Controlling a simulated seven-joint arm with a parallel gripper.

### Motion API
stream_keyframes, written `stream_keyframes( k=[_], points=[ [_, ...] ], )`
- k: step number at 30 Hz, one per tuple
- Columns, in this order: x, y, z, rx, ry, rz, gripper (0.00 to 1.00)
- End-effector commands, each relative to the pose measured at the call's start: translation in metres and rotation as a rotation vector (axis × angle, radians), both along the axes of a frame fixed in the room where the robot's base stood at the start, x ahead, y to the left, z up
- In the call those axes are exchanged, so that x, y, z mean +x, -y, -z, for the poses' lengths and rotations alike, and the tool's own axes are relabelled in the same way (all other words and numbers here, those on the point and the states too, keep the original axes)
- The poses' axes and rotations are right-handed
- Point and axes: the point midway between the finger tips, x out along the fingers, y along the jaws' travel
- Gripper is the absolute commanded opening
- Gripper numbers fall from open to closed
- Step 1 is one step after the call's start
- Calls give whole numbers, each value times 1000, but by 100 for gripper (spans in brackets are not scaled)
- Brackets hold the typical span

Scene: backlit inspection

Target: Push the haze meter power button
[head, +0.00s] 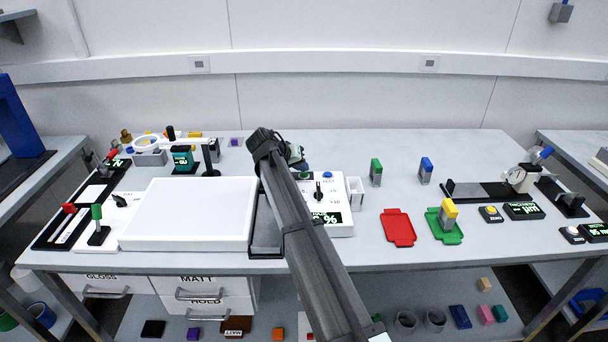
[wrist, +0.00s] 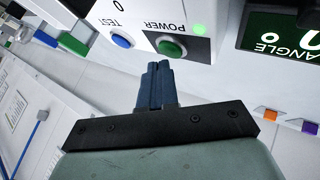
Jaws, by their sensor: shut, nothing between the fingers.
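The haze meter (head: 340,213) is a white box with a dial, a lit green display and a blue TEST button (head: 328,174), standing right of my forearm in the head view. In the wrist view its green POWER button (wrist: 172,48) sits in a dark surround, beside a lit green lamp (wrist: 200,29) and the blue TEST button (wrist: 122,41). My gripper (wrist: 160,68) is shut and empty, its blue fingertips pointing at the POWER button. My arm partly hides the gripper and the meter's left side in the head view.
A large white light panel (head: 188,212) lies left of my arm. A clear holder (head: 355,190) stands against the meter's right side. Red (head: 398,228) and green (head: 436,236) trays lie farther right.

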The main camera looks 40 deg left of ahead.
Motion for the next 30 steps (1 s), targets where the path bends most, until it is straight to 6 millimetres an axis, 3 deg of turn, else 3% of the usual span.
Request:
stream_keyframes(
  k=[30],
  points=[
    [0, 0, 9, 0, 0, 0, 0]
  ],
)
